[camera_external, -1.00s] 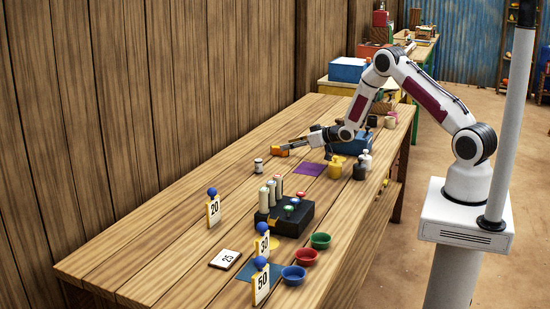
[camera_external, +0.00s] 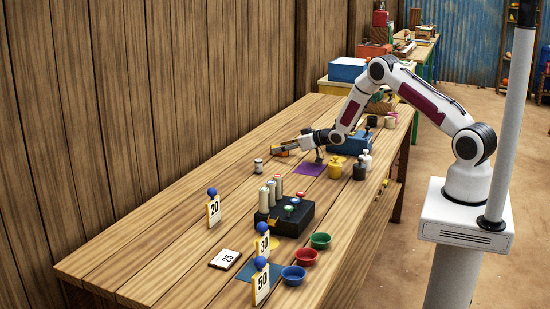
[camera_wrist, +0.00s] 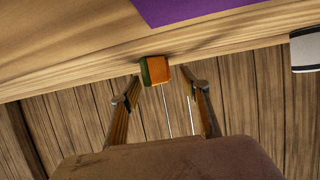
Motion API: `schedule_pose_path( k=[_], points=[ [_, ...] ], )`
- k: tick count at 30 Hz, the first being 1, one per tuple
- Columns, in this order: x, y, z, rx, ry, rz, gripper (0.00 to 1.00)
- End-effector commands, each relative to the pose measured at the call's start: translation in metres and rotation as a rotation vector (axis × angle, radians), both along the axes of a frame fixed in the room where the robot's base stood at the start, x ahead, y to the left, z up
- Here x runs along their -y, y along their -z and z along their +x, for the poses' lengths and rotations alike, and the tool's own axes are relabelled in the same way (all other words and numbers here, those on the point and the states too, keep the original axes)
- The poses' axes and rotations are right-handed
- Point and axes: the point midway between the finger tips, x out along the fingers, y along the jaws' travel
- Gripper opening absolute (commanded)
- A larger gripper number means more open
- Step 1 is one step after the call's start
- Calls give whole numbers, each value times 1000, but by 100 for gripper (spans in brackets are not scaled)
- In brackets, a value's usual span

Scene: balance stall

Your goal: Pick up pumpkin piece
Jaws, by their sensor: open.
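The pumpkin piece (camera_wrist: 156,71) is a small orange block with a green side. In the wrist view it lies just ahead of my fingertips, centred between them. My gripper (camera_wrist: 160,82) is open, with one finger on each side of the piece and a gap showing around it. In the external view my gripper (camera_external: 284,148) is low over the far side of the table, and the orange piece (camera_external: 281,153) is partly hidden by the fingers. I cannot tell whether a finger touches it.
A purple mat (camera_external: 309,169) lies close in front of my gripper. A small white-and-dark jar (camera_external: 258,166) stands to the left. A yellow pot (camera_external: 336,167) and dark and white bottles stand to the right. A plank wall rises behind the table.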

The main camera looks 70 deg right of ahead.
Motion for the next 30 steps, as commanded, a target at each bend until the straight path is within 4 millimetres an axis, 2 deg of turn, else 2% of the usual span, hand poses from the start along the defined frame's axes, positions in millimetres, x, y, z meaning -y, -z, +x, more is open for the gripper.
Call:
schedule_pose_path(
  k=[2, 4, 7, 8, 22, 30],
  points=[
    [0, 0, 0, 0, 0, 0, 45],
    [0, 0, 0, 0, 0, 0, 32],
    [0, 0, 0, 0, 0, 0, 6],
    [0, 0, 0, 0, 0, 0, 4],
    [0, -5, 0, 1, 0, 0, 4],
    [0, -27, 0, 3, 1, -1, 4]
  ],
)
